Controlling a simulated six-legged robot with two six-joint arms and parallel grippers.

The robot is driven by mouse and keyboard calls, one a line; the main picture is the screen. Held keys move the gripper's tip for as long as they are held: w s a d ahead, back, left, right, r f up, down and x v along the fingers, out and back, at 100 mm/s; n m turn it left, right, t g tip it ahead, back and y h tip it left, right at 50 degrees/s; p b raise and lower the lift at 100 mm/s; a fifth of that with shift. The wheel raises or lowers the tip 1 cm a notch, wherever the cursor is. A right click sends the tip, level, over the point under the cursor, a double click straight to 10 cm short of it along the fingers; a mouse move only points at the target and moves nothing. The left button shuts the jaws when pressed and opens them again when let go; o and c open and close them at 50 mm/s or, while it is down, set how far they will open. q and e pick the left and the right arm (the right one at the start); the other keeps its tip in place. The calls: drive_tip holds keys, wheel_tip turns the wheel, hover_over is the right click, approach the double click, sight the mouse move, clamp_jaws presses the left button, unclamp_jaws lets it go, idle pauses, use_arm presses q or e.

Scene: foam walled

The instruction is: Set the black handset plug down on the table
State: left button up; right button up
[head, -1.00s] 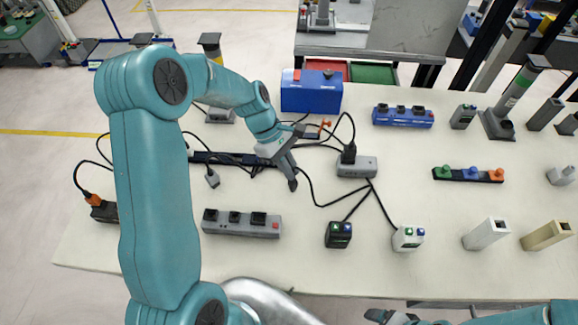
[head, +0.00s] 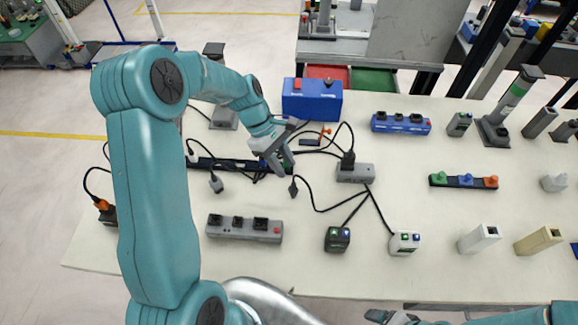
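The black handset plug (head: 293,187) appears to lie on the white table (head: 140,240), with its black cable running right towards a grey socket block (head: 355,173). My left gripper (head: 284,168) is just above and left of the plug, apart from it. Its fingers look spread, with nothing seen between them. My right gripper (head: 385,316) shows only in part at the bottom edge, and its fingers cannot be made out.
A black strip (head: 235,164) and a grey plug (head: 216,184) lie left of the gripper. A grey power strip (head: 244,228) and a black block (head: 338,239) stand in front. A blue box (head: 312,99) stands behind. Table around the plug's front is bare.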

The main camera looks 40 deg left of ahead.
use_arm(q)
drive_tip(key=p+v, duration=0.4)
drive_tip(key=v, duration=0.3)
drive_tip(key=shift+a+r, duration=0.15)
drive_tip(key=shift+r, duration=0.1)
use_arm(e)
wheel_tip(320, 180, up, 6)
drive_tip(key=shift+s+f, duration=0.1)
drive_tip(key=shift+f, duration=0.05)
use_arm(q)
drive_tip(key=shift+s, duration=0.15)
